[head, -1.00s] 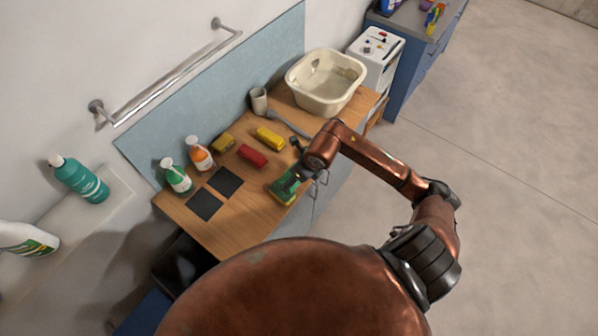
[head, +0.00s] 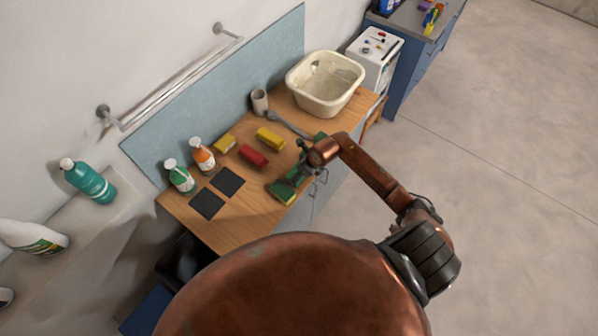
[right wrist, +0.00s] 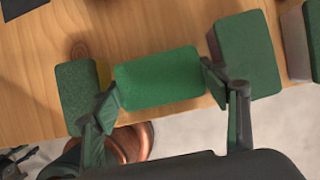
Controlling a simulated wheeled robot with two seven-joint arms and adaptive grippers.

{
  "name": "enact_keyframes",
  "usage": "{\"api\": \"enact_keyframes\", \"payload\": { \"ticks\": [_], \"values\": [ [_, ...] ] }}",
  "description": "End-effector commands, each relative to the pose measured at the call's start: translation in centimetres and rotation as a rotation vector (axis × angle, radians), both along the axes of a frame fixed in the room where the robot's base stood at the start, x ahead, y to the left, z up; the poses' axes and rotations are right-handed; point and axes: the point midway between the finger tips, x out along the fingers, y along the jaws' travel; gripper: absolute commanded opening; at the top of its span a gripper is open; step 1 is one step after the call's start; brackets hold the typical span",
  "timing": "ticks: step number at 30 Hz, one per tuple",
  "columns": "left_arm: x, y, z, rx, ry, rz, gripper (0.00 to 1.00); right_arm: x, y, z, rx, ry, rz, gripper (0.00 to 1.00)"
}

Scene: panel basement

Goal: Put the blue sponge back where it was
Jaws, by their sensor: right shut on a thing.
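No blue sponge shows in either view. My right gripper (right wrist: 160,98) is shut on a green sponge (right wrist: 155,78), with one finger at each end of it. In the head view the right gripper (head: 297,177) is low over the front edge of the wooden table (head: 240,222) and mostly hides what it holds. A second green sponge (right wrist: 77,92) lies beside the left finger and also shows in the head view (head: 284,193). A third green sponge (right wrist: 250,55) is beside the right finger. My left gripper is not in view.
A red sponge (head: 253,156) and yellow sponges (head: 270,138) lie behind the gripper. Two dark squares (head: 228,181) lie to the left, near a green-labelled bottle (head: 181,178) and an orange bottle (head: 202,157). A grey cup (head: 260,101) and a cream basin (head: 325,85) stand at the back.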

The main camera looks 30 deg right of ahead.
Motion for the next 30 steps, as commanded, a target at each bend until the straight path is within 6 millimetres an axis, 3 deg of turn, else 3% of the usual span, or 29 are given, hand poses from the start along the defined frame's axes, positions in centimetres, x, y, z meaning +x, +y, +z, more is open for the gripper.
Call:
{"api": "enact_keyframes", "payload": {
  "ticks": [6, 7, 9, 20, 23, 30],
  "values": [
    [0.0, 0.0, -0.3, 0.000, 0.001, 0.000, 0.40, 0.0, 0.0, -0.3, 0.000, 0.001, 0.000, 0.45],
    [0.0, 0.0, -0.3, 0.000, 0.001, 0.000, 0.40, 0.0, 0.0, -0.2, 0.000, 0.001, 0.000, 0.70],
    [-0.1, 0.0, -0.2, 0.000, 0.001, 0.000, 0.40, 0.0, 0.0, -0.2, 0.000, 0.001, 0.000, 0.74],
    [-0.1, 0.0, 0.0, 0.000, 0.002, 0.001, 0.40, 0.0, 0.0, 0.2, -0.001, 0.000, 0.000, 0.75],
    [-0.1, 0.0, -0.3, 0.000, 0.002, 0.001, 0.40, -0.4, -0.4, 1.2, -0.004, -0.002, -0.001, 0.75],
    [-0.1, 0.0, -1.2, 0.000, 0.002, 0.001, 0.40, -2.2, -1.1, 5.6, -0.006, -0.002, 0.003, 0.75]
  ]
}}
